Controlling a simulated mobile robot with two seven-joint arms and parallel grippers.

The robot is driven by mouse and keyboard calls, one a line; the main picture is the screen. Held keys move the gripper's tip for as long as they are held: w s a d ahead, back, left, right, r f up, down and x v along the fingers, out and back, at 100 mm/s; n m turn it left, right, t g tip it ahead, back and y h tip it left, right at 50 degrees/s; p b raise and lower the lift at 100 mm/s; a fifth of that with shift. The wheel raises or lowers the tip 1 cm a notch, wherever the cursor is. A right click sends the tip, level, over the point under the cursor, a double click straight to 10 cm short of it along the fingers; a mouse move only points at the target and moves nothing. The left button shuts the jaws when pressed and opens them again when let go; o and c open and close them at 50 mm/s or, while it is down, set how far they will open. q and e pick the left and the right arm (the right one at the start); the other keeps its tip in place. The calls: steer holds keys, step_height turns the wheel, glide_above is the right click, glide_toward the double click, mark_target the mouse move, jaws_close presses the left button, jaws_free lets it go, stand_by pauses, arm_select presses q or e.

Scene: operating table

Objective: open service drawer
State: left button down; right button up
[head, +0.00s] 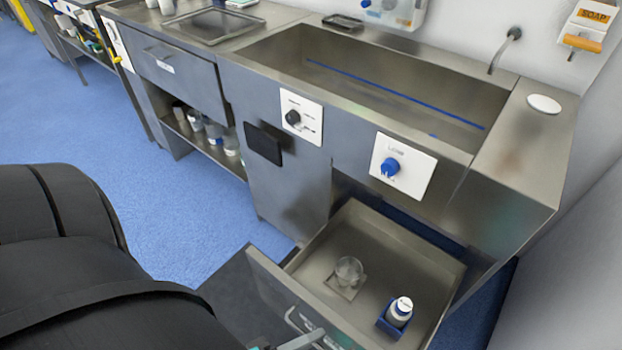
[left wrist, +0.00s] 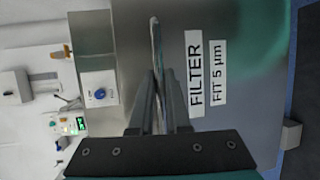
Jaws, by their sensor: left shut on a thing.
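The service drawer (head: 390,262) is pulled out from under the sink unit at the lower right of the head view. Its grey front panel faces my arm. The bar handle (head: 297,318) is on that front. In the left wrist view the handle (left wrist: 155,45) runs between the fingers of my left gripper (left wrist: 159,98), which is shut on it. The drawer front (left wrist: 240,60) there carries a label reading FILTER FIT 5 µm. In the head view only a bit of my left gripper (head: 303,341) shows at the bottom edge. My right gripper is not in view.
Inside the drawer are a glass beaker (head: 348,270) on a square base and a white-capped bottle (head: 399,312) in a blue holder. The sink (head: 390,85) is above, with a blue knob (head: 390,167) on its front. Blue floor (head: 200,215) is clear at left.

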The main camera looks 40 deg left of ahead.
arm_select(q)
steer(key=c, duration=0.9)
jaws_free()
steer(key=p+v, duration=0.1)
steer(key=v, duration=1.4)
steer(key=shift+s+a, duration=0.1)
steer(key=shift+a, duration=0.05)
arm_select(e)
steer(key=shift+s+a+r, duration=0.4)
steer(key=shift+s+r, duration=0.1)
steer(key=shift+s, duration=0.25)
arm_select(q)
steer(key=w+f+m+g+y, duration=0.1)
steer(key=f+m+g, duration=0.3)
steer(key=f, duration=0.4)
steer(key=a+f+m+g+y, duration=0.1)
steer(key=f+m+g+y, duration=0.2)
steer(key=f+m, duration=0.4)
steer(key=w+a+f+m+g+y, duration=0.1)
steer(key=f+m+g+y, duration=0.2)
steer(key=f, duration=0.8)
steer(key=shift+w+a+m+g, duration=0.1)
steer(key=shift+w+m+g, duration=0.05)
steer(key=shift+m+g, duration=0.45)
steer(key=shift+w+m+g, duration=0.2)
steer(key=shift+m+g, duration=0.4)
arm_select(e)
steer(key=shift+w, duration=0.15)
